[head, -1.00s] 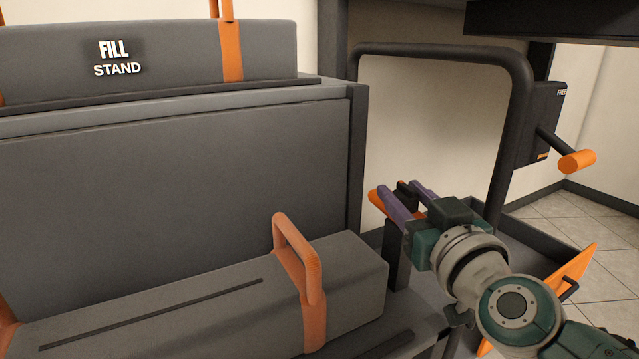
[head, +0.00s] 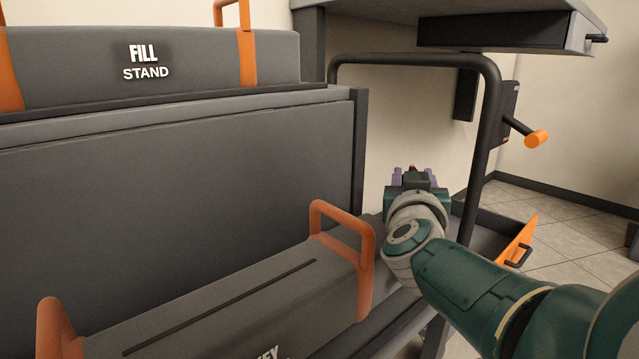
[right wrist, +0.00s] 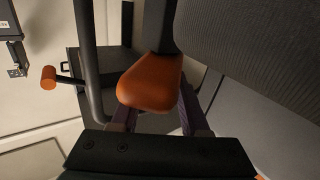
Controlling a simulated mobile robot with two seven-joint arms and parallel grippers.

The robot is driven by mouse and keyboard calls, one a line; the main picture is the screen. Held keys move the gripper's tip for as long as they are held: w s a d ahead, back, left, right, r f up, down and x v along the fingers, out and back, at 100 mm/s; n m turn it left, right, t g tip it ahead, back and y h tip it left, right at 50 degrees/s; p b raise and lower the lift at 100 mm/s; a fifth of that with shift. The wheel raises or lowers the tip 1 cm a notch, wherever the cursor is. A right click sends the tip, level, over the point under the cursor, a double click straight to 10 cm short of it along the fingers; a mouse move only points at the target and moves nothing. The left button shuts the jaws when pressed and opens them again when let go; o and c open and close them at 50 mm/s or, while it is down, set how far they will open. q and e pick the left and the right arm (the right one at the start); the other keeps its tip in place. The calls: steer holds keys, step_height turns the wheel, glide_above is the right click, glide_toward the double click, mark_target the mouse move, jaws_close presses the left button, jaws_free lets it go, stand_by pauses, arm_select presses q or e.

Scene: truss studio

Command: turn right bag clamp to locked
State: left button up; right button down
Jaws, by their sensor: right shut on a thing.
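The right bag clamp shows in the right wrist view as a broad orange handle (right wrist: 150,82) on a dark post, lying between the purple fingers of my right gripper (right wrist: 156,112). In the head view my right gripper (head: 414,177) points away from me beyond the right end of the grey bag. Only a small orange tip of the clamp (head: 412,167) shows past it; the gripper and wrist hide the rest. The fingers are shut on the clamp handle. My left gripper is not in view.
A long grey bag (head: 215,305) with orange straps lies just left of my right arm, below the stand's grey panel (head: 180,180). A dark tube frame (head: 486,130) rises behind the gripper. An orange-ended lever (head: 536,138) and an orange panel (head: 517,240) stand to the right.

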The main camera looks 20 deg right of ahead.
mark_target(414, 169)
stand_by(0.5)
steer(key=shift+c, duration=2)
jaws_free()
step_height(414, 169, up, 20)
steer(key=p, duration=1.5)
steer(key=shift+p, duration=0.35)
steer(key=shift+c, duration=0.2)
